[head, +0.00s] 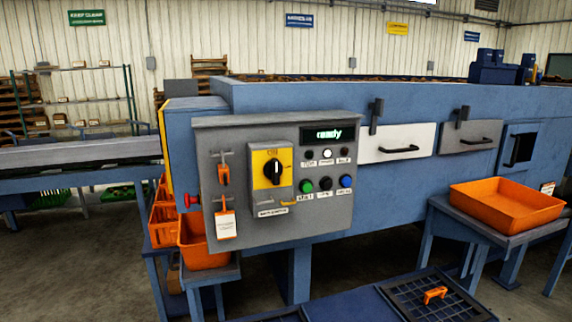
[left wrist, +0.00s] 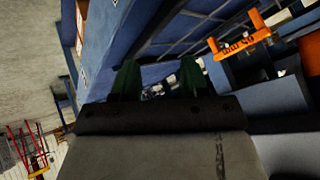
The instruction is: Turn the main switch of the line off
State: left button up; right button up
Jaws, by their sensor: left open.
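The main switch (head: 273,172) is a black rotary knob on a yellow plate, on the left half of the grey control panel (head: 334,212). The small lettering around the knob is too small to read. A display (head: 327,134) at the panel's top right reads "ready". My left gripper (left wrist: 157,80) shows only in the left wrist view, its two green-dark fingers apart with nothing between them. Neither gripper shows in the head view, so no gripper is seen near the switch.
An orange padlock (head: 224,175) and a white tag (head: 225,224) hang left of the switch. A red emergency button (head: 192,200) sits on the panel's left side. An orange tray (head: 507,203) stands on a table at right. A grid lid with an orange handle (head: 435,295) lies in front.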

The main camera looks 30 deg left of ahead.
pick_arm(q)
jog(key=w+a+r+n+t+y, duration=0.1)
jog(key=w+a+r+t+y, duration=0.1)
jog(key=w+r, duration=0.6)
jog(key=w+a+r+n+t+y, duration=0.1)
jog(key=w+r+n, duration=0.15)
jog(key=r, duration=1.05)
jog(key=n+y+p, duration=0.2)
jog(key=n+y, duration=0.6)
send_near(277, 167)
jog(key=shift+t, duration=0.4)
jog(key=p+x, duration=0.2)
jog(key=x, duration=0.6)
jog(key=shift+s+a+f+p, duration=0.1)
jog(key=shift+s+a+p, duration=0.05)
jog(key=shift+a+p, duration=0.15)
jog(key=shift+w+a+f, duration=0.15)
jog(key=shift+w+a, duration=0.25)
jog(key=shift+a, duration=0.05)
jog(key=shift+m, duration=0.25)
grip_shut()
